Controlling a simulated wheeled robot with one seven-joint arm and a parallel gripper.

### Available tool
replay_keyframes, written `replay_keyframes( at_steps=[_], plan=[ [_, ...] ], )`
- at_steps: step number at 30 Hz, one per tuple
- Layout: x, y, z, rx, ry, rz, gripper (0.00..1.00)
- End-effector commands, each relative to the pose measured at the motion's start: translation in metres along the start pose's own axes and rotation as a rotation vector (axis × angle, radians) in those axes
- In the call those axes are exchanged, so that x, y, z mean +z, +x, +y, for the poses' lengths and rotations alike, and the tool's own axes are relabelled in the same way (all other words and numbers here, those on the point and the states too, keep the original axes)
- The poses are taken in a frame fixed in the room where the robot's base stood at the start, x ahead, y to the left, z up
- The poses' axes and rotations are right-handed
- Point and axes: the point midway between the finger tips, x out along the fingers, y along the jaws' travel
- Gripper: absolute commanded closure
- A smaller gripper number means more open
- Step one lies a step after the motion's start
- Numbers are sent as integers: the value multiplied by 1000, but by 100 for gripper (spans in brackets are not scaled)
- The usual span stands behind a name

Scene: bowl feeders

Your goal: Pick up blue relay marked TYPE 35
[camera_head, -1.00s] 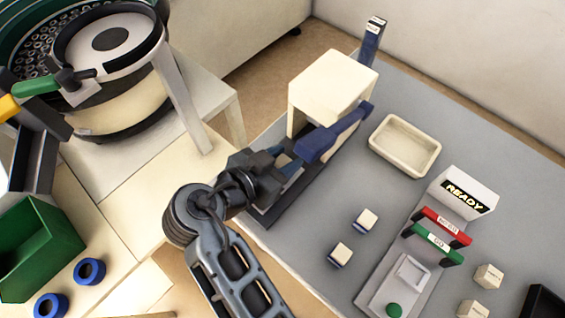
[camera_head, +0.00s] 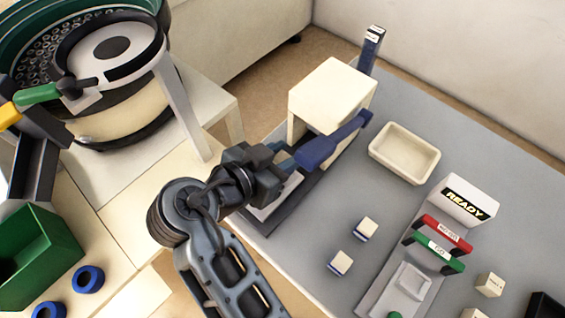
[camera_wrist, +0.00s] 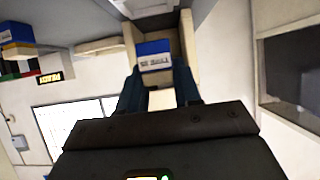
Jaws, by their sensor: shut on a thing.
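A blue relay (camera_wrist: 154,47) with a white label, printed with upside-down text that looks like TYPE 35, shows in the wrist view. My gripper (camera_wrist: 158,80) has its two dark fingers on either side of the relay's near end and is shut on it. Cream walls stand at both sides of the relay. In the head view my gripper (camera_head: 284,156) is at the blue bar in front of the cream box, and the held relay cannot be made out there.
The cream box (camera_head: 332,88) and blue bar (camera_head: 330,147) stand close to my gripper. A cream tray (camera_head: 404,153) lies to the right. Two small white-and-blue blocks (camera_head: 365,229) sit on the grey table (camera_head: 300,250). A READY panel (camera_head: 468,198) with red and green bars is further right.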

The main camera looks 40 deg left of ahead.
Motion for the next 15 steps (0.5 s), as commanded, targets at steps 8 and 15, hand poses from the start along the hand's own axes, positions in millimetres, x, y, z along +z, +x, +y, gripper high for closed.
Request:
replay_keyframes(
  at_steps=[8, 15],
  plan=[
    [-63, -34, -1, -4, 5, 3, 100],
    [-100, -54, -1, -3, 4, 3, 100]
  ],
)
